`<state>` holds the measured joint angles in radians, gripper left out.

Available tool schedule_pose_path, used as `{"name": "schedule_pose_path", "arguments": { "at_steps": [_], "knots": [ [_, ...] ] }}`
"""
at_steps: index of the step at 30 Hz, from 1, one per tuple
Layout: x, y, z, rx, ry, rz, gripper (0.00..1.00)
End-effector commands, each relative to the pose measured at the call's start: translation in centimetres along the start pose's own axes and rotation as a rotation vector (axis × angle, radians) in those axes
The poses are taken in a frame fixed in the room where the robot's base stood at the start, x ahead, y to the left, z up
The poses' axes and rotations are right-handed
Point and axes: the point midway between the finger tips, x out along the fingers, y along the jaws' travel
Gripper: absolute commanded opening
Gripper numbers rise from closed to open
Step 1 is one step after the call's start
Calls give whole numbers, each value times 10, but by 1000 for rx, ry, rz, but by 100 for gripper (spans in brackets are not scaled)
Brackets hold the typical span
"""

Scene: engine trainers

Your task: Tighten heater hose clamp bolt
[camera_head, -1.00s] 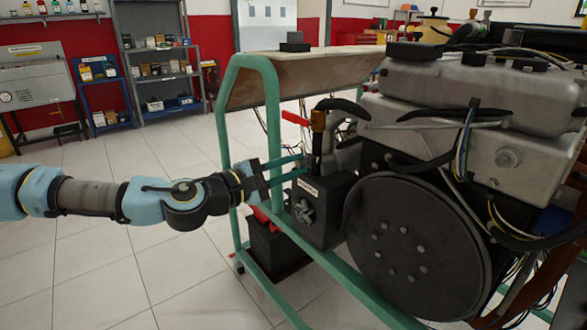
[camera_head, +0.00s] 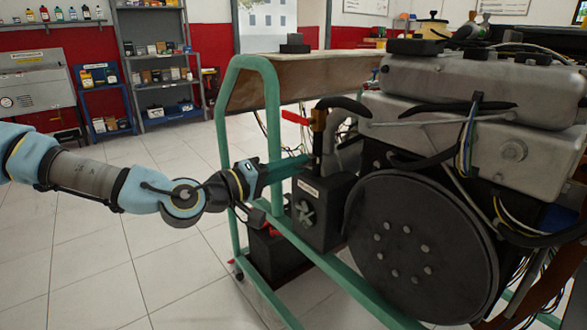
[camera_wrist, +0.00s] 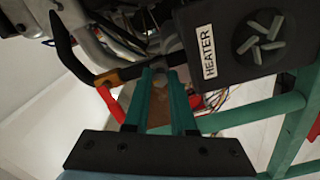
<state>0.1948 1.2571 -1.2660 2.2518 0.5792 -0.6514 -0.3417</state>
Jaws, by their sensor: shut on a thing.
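The black heater box (camera_head: 322,212) stands on the green engine frame, and its HEATER label faces the wrist view (camera_wrist: 209,52). A black hose (camera_head: 343,104) and a brass-coloured fitting (camera_head: 318,122) with a red lever (camera_head: 294,117) rise above the box. My gripper (camera_head: 306,161) reaches in from the left, its green fingertips beside the hose pipe just above the box. In the wrist view, my gripper (camera_wrist: 166,72) is shut on a small part at the hose joint, which I take as the clamp bolt. The fingertips mostly hide that bolt.
The engine (camera_head: 480,110) with its large black disc (camera_head: 418,240) fills the right side. Green frame tubes (camera_head: 272,130) stand close around my gripper. Loose wires (camera_wrist: 215,98) hang behind the fingers. The tiled floor at the left is clear.

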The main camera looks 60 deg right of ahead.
Motion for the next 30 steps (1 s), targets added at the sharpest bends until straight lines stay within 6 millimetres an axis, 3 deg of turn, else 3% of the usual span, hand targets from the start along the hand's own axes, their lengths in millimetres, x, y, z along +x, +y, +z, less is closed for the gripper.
{"name": "schedule_pose_path", "arguments": {
  "at_steps": [9,24,25,30],
  "knots": [
    [0,-1,2,106,-4,-2,0],
    [-1,-1,2,125,-4,-3,0],
    [-1,-1,2,125,-4,-3,25],
    [0,-1,1,124,-3,-2,44]
  ]
}}
